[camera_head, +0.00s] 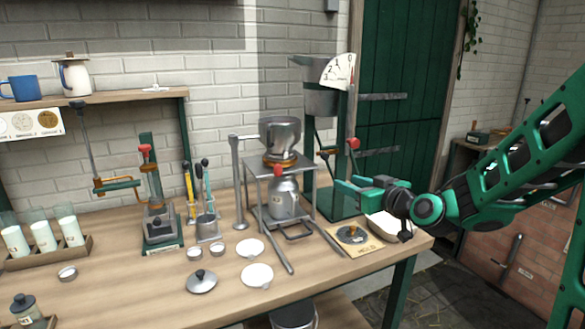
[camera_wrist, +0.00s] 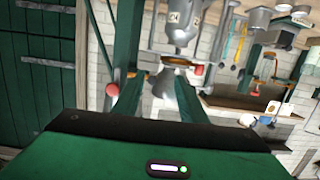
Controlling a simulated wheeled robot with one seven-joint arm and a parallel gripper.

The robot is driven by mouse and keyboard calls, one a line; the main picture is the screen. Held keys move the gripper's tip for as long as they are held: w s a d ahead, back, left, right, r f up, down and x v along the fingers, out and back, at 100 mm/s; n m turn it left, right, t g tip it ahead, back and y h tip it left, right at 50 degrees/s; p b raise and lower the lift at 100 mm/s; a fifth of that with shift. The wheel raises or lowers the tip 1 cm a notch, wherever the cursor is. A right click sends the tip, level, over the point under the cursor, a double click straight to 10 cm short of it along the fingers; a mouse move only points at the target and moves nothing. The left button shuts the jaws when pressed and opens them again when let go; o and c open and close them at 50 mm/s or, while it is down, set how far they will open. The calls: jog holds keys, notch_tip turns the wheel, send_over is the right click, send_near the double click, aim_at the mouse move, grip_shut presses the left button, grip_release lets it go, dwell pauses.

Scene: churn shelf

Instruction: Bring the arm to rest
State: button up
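My green arm (camera_head: 520,170) reaches in from the right side of the head view, over the right end of the workbench. My gripper (camera_head: 343,188) points left, beside the metal stand with the milk can. In the wrist view, the two green fingers of my gripper (camera_wrist: 158,85) stand apart with nothing held between them. A metal vessel shows behind the gap. I cannot tell the exact distance from the fingers to the stand.
The metal stand (camera_head: 259,172) holds a steel bowl (camera_head: 280,133) above a milk can (camera_head: 284,200). A hopper scale (camera_head: 321,100) stands behind. A mould plate (camera_head: 352,235) and white bowl (camera_head: 384,226) lie below my gripper. The wooden bench (camera_head: 130,290) has free room at front.

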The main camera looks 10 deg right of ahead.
jog(key=s+d+f+m+g+h, duration=0.2)
jog(key=s+d+f+g+h, duration=0.25)
jog(key=s, duration=0.45)
jog(key=s+d+f+m+g+h, duration=0.1)
jog(key=s+d+f+m+g, duration=0.1)
jog(key=s+d+f+g, duration=0.4)
jog(key=s+d+m+g, duration=0.2)
jog(key=s+d+m, duration=0.1)
jog(key=s, duration=0.9)
jog(key=s+d+m+g, duration=0.3)
jog(key=s+d, duration=0.1)
jog(key=s, duration=0.9)
jog(key=shift+s+f+m, duration=0.15)
jog(key=shift+s+m, duration=0.15)
jog(key=shift+m, duration=0.1)
jog(key=shift+w+f, duration=0.25)
jog(key=shift+w, duration=0.4)
